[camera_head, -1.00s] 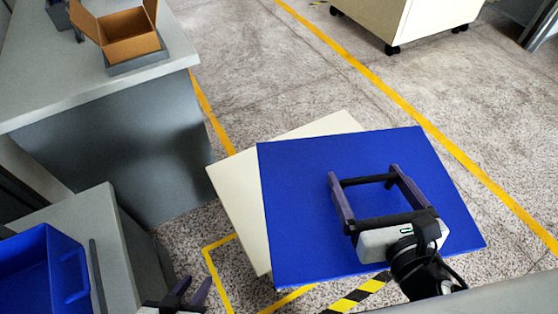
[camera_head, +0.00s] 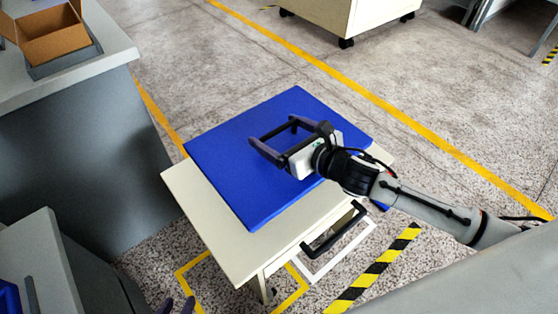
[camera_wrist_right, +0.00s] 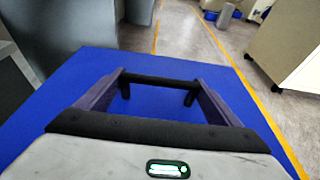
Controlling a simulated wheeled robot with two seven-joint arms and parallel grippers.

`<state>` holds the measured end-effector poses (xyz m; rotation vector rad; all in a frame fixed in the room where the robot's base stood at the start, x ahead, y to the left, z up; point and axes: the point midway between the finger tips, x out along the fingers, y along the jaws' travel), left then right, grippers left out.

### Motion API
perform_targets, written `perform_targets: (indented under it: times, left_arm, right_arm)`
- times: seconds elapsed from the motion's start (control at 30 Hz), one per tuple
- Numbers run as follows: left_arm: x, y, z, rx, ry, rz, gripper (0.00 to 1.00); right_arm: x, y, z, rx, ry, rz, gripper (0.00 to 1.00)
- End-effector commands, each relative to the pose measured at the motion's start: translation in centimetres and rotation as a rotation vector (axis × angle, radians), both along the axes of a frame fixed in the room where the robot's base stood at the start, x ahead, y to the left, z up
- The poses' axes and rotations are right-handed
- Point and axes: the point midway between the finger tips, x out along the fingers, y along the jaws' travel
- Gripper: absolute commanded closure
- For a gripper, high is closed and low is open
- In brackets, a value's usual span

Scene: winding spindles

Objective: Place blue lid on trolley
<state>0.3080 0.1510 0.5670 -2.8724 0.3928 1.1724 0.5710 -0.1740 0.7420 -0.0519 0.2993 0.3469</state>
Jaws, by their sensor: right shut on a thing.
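The flat blue lid (camera_head: 235,165) is over the cream trolley (camera_head: 205,215), covering most of its top and set off toward the far side. I cannot tell whether it touches the top. My right gripper (camera_head: 279,142) is shut on the lid's black handle, with one finger at each end. The handle (camera_wrist_right: 160,78) and lid (camera_wrist_right: 60,110) also show in the right wrist view. My left gripper (camera_head: 177,305) shows only its fingertips at the bottom edge; they are apart and hold nothing visible.
A grey bench (camera_head: 110,40) with a cardboard box (camera_head: 55,35) stands at the upper left. A grey cabinet (camera_head: 35,260) is at the lower left. The trolley has a black push handle (camera_head: 335,230) at its near side. Open speckled floor lies beyond.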

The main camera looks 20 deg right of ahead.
Motion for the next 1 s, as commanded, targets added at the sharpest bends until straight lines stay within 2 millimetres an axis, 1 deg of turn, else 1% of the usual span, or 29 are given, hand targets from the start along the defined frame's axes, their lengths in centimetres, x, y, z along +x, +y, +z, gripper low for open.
perform_targets:
  times: [0.03, 0.1, 0.33, 0.5, 0.57, 0.87, 0.9, 0.97, 1.0]
  left_arm:
    - [0.0, 0.0, -0.5, -0.002, 0.0, 0.001, 0.69]
    - [-0.1, -0.1, -0.7, -0.005, 0.0, 0.001, 0.69]
    - [-0.5, -0.1, -1.3, -0.007, 0.01, 0.001, 0.69]
    - [-0.5, -0.1, -2.1, -0.009, 0.009, 0.001, 0.69]
    - [-0.5, 0.0, -2.2, -0.008, 0.01, 0.001, 0.69]
    - [-0.4, 0.1, -2.1, -0.007, 0.006, 0.0, 0.69]
    - [-0.4, 0.1, -2.1, -0.006, 0.006, 0.0, 0.69]
    - [-0.4, 0.1, -2.0, -0.006, 0.006, 0.0, 0.69]
    - [-0.4, 0.1, -2.0, -0.006, 0.005, 0.0, 0.69]
  right_arm:
    - [0.0, 0.1, -1.3, 0.004, 0.001, -0.001, 0.43]
    - [0.0, 0.1, -2.3, 0.002, -0.001, -0.001, 0.43]
    - [0.0, 0.0, -4.0, 0.001, -0.003, 0.0, 0.43]
    - [0.0, 0.1, -6.6, 0.004, -0.002, -0.001, 0.43]
    - [0.0, 0.1, -7.0, 0.002, -0.003, 0.0, 0.43]
    - [0.0, 0.1, -7.1, 0.0, -0.004, 0.0, 0.43]
    - [-0.1, 0.0, -7.3, -0.001, -0.001, 0.0, 0.11]
    - [-0.1, 0.0, -7.2, -0.001, -0.001, 0.0, 0.01]
    - [-0.1, 0.0, -7.2, -0.001, -0.001, 0.0, 0.0]
